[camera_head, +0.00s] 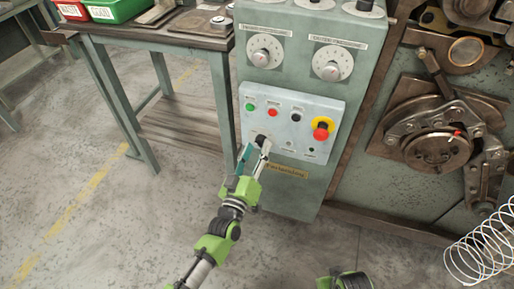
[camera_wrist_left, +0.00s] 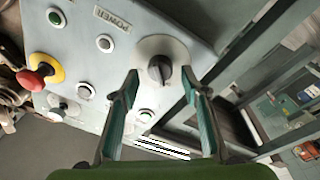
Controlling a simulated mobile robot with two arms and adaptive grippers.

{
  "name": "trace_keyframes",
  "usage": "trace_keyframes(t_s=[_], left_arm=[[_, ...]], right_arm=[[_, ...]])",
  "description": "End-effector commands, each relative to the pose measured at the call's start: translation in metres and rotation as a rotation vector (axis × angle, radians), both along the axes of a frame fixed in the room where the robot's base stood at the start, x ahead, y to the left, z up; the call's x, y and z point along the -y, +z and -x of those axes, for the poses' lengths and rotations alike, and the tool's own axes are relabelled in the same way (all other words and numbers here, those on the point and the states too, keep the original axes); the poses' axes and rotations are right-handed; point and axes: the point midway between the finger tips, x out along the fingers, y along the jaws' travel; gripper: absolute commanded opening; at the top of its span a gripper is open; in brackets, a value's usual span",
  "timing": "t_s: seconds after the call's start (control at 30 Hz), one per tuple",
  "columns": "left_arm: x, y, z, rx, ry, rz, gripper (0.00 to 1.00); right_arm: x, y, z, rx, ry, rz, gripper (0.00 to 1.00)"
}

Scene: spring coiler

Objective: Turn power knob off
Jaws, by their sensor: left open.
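The power knob (camera_wrist_left: 160,68) is dark with a raised ridge and sits on a pale round plate. In the left wrist view it lies between my fingertips, with a gap on both sides; I cannot tell their depth to it. In the head view the knob (camera_head: 261,139) is at the lower left of the pale control panel (camera_head: 318,113), partly covered by my gripper. My left gripper (camera_head: 257,149) is open, its teal fingers on either side of the knob; it also shows in the left wrist view (camera_wrist_left: 160,80).
The panel also bears a red emergency button (camera_head: 321,129) on yellow, and green, red and black buttons. Two dials (camera_head: 264,51) are above. A workbench (camera_head: 160,38) with bins stands left. A machine with a wire coil (camera_head: 482,252) is right. Floor in front is mostly clear.

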Motion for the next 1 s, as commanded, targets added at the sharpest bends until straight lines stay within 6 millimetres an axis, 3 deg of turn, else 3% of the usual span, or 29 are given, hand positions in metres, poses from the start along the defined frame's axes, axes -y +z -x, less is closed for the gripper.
trace_keyframes(t_s=[0.5,0.7,1.0], left_arm=[[-0.029,-0.013,0.091,-0.003,-0.001,-0.001,0.41],[-0.034,-0.014,0.105,-0.002,0.000,0.001,0.41],[-0.034,-0.014,0.106,-0.002,0.000,0.001,0.41]], right_arm=[[-0.002,0.001,-0.001,0.002,0.000,-0.003,0.00],[-0.002,0.001,-0.001,0.002,0.000,-0.003,0.00],[-0.002,0.001,-0.001,0.002,0.000,-0.003,0.00]])
